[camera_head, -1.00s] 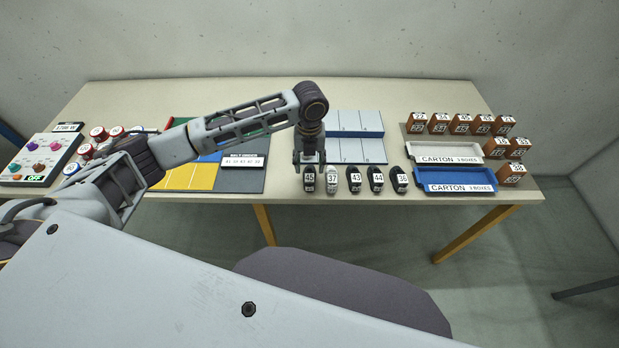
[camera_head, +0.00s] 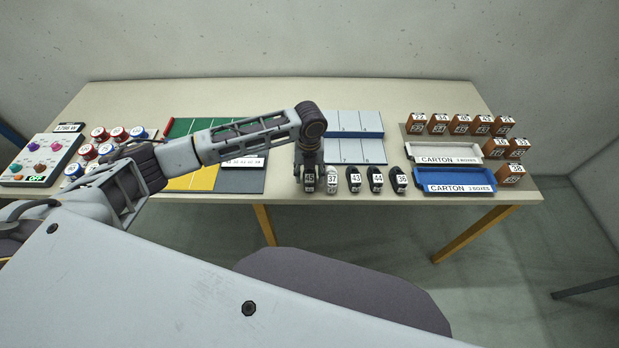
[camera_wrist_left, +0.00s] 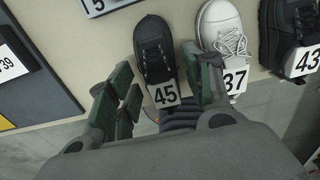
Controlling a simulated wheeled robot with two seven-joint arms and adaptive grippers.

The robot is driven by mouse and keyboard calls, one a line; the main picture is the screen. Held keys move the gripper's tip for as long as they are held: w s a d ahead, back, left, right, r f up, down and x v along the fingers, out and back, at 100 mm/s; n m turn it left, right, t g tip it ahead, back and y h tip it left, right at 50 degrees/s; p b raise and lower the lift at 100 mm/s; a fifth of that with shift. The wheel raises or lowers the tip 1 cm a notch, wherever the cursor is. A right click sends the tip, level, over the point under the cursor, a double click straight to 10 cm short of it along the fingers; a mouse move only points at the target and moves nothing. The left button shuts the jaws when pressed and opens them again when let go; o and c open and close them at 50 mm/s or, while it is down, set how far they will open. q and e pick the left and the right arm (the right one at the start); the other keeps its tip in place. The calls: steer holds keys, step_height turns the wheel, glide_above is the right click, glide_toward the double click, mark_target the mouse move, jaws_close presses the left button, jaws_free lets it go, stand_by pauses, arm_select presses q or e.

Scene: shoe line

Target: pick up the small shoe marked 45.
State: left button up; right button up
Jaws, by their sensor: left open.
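The small black shoe marked 45 (camera_head: 309,183) stands at the left end of the shoe row near the table's front edge. In the left wrist view the shoe (camera_wrist_left: 154,50) lies toe-away, with its 45 tag facing me. My left gripper (camera_head: 309,168) is lowered over it and hides much of its upper part in the head view. In the left wrist view the gripper (camera_wrist_left: 160,92) is open, with green-padded fingers on either side of the shoe's heel. The right finger is in the narrow gap towards the white shoe. My right gripper is not in view.
The white shoe marked 37 (camera_head: 332,182) stands close on the right, followed by black shoes 43 (camera_head: 355,180), 44 (camera_head: 376,180) and 36 (camera_head: 398,180). A blue carton tray (camera_head: 455,187) and brown boxes are further right. Numbered pads (camera_head: 357,150) lie behind the row.

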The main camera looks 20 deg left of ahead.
mark_target(310, 174)
arm_select(q)
steer(key=shift+f, duration=1.2)
steer(key=c, duration=0.8)
steer(key=shift+r, duration=0.1)
steer(key=shift+r, duration=4.95)
